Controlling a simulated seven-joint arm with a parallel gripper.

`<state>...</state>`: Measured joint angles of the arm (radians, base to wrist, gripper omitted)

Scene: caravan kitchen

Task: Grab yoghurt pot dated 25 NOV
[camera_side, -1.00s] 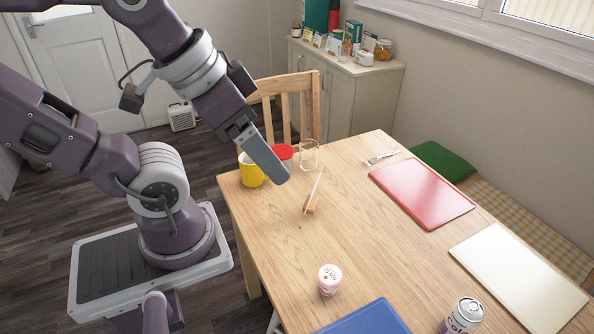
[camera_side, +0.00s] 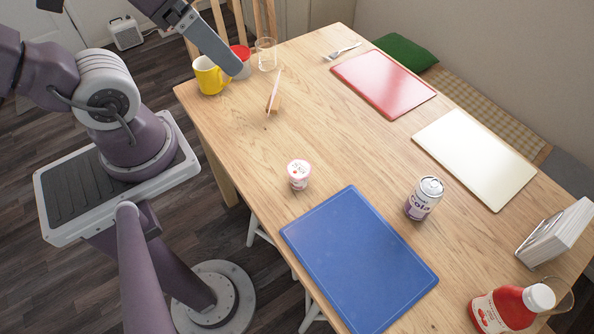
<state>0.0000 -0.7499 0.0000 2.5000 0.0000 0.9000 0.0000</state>
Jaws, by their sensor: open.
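A small white and pink yoghurt pot (camera_side: 299,175) stands upright on the wooden table, just above the blue board's upper left corner. Its lid carries dark print that is too small to read as a date. No other yoghurt pot is clearly visible. My gripper (camera_side: 240,70) is at the top, in front of the red-topped item, well away from the pot. Its fingers overlap from this angle. It is open and nothing shows between the fingers.
Bare table surrounds the pot.

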